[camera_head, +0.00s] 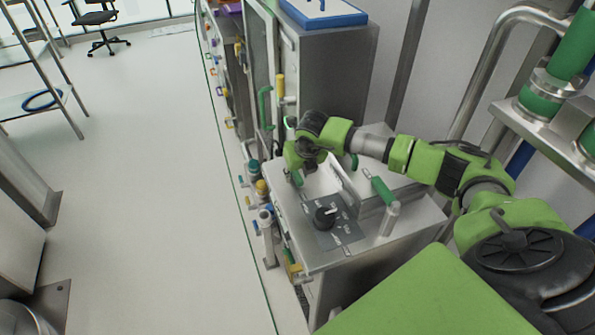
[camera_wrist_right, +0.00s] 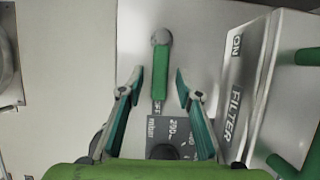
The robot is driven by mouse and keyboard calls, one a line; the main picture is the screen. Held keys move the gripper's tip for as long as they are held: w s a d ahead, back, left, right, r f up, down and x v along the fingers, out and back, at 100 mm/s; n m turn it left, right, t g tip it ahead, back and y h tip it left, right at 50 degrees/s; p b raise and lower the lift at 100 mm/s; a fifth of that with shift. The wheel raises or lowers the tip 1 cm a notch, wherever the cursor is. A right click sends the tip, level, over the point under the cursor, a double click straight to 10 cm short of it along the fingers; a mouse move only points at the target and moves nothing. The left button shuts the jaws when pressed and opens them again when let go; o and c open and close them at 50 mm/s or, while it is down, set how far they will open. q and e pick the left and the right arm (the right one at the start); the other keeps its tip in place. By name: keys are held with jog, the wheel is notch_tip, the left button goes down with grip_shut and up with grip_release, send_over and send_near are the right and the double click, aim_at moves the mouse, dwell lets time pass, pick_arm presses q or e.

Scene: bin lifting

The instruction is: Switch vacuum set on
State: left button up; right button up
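A lever with a green grip and grey round end (camera_wrist_right: 161,62) lies on the metal top in the right wrist view. Small lettering beside it is hard to read. My right gripper (camera_wrist_right: 158,78) is open, with one finger on each side of the lever and no clear contact. In the head view my right gripper (camera_head: 303,178) hangs low over the far part of the metal unit (camera_head: 300,258) and hides most of that spot. A black knob (camera_head: 325,215) sits on a dark grey panel (camera_head: 345,237) nearer me. My left gripper is not in view.
A raised sloping panel (camera_wrist_right: 240,90) marked ON and FILTER stands right of the gripper in the wrist view. Another green-gripped lever (camera_head: 382,190) stands on the unit's right side. A tall cabinet (camera_head: 325,70) is behind. The floor at left is open.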

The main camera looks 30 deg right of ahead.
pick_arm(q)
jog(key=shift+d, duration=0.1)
pick_arm(e)
jog(key=shift+f, duration=0.25)
grip_shut()
